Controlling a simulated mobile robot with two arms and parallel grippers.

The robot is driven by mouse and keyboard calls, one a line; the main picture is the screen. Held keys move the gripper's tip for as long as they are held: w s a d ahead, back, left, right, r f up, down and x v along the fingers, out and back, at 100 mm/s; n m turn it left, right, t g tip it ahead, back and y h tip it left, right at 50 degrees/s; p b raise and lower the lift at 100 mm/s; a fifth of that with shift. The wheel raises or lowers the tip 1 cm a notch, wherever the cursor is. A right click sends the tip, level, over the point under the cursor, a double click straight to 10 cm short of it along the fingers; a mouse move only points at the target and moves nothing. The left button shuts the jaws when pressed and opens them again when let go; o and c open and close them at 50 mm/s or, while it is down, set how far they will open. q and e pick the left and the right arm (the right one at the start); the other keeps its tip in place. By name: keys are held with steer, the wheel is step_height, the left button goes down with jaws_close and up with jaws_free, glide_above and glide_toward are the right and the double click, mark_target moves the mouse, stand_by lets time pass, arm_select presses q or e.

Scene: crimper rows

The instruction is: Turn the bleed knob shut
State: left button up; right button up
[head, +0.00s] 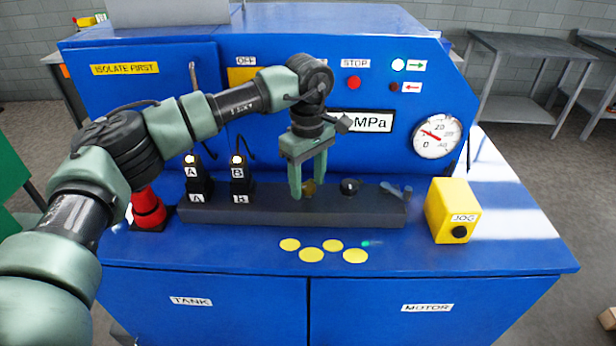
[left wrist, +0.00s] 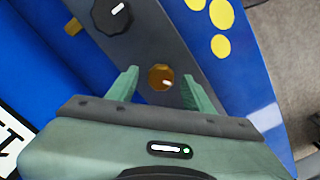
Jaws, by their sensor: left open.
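A small brass knob (head: 309,187) sits on the long dark grey block (head: 270,210) on the blue machine. No label names it as the bleed knob. In the left wrist view the brass knob (left wrist: 161,78) is round, with a small pale mark near its lower right edge. My left gripper (head: 308,191) points down over it, open, with one finger on each side. In the left wrist view gaps show between the knob and both fingertips (left wrist: 160,80). A black knob (head: 349,187) with a white pointer line stands just right of it, also in the wrist view (left wrist: 113,15). My right gripper is not in view.
Black units A (head: 198,183) and B (head: 241,180) and a red part (head: 149,211) stand left. A grey lever (head: 396,190), yellow JOG box (head: 454,211) and pressure gauge (head: 437,136) are right. Yellow discs (head: 311,254) lie in front. The front deck is otherwise largely clear.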

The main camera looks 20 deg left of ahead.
arm_select(q)
steer(key=shift+s+r, duration=0.1)
steer(key=shift+s, duration=0.05)
steer(key=shift+c, duration=0.6)
jaws_close()
steer(key=shift+f+n+b, duration=0.2)
steer(key=shift+n+b, duration=0.65)
steer(key=shift+n, duration=0.15)
steer(key=n+b, duration=0.2)
steer(key=n, duration=0.1)
steer(key=shift+n, duration=0.3)
steer(key=n+b, duration=0.1)
steer(key=n, duration=0.2)
steer(key=shift+r+n+b, duration=0.1)
steer(key=shift+n+b, duration=0.55)
steer(key=shift+n, duration=0.95)
